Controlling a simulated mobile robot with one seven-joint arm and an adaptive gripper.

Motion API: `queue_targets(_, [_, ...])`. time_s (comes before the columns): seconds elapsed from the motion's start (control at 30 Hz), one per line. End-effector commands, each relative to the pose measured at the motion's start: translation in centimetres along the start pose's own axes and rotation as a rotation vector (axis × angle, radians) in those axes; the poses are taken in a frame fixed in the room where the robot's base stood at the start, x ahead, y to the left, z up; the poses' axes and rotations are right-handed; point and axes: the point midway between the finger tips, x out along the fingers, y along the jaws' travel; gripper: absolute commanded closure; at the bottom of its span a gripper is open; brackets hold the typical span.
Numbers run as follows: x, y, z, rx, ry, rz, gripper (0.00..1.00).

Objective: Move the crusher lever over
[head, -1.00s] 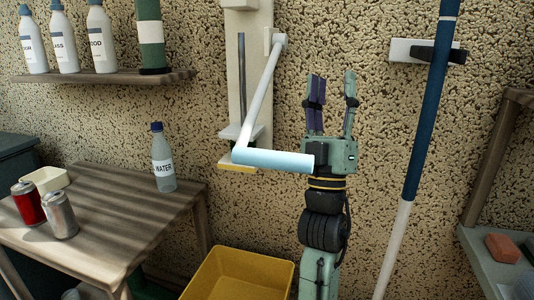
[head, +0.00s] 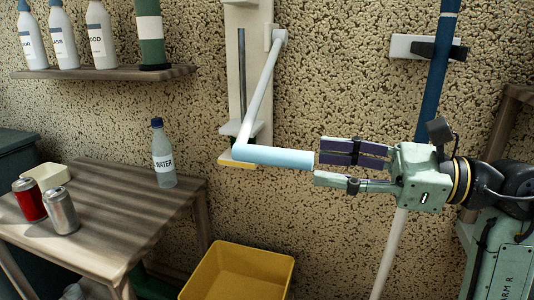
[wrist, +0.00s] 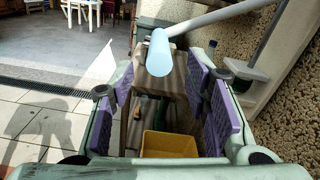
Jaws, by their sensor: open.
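The crusher (head: 235,65) is mounted on the wall, with a white lever arm (head: 262,85) slanting down to a light blue handle (head: 275,156). The handle sticks out to the right, low on the crusher. My gripper (head: 318,165) is open, lying sideways to the right of the handle, with its fingers pointing left at the handle's free end. In the wrist view the handle (wrist: 158,55) shows end-on, above and between the two purple-padded fingers (wrist: 170,105). I cannot tell whether the fingertips overlap the handle's end.
A yellow bin (head: 240,275) stands on the floor below the crusher. A wooden table (head: 120,210) at left holds a water bottle (head: 163,155), a red can (head: 29,200), a silver can (head: 62,211) and a white tray. A blue and white pole (head: 430,100) stands behind my gripper.

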Motion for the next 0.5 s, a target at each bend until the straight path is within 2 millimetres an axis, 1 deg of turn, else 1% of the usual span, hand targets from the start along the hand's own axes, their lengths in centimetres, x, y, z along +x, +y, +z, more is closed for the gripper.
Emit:
queue_targets(0.3, [5.8, 0.1, 0.3, 0.002, -0.004, 0.006, 0.57])
queue_targets(0.5, [8.8, 0.1, 0.2, 0.003, -0.004, 0.005, 0.57])
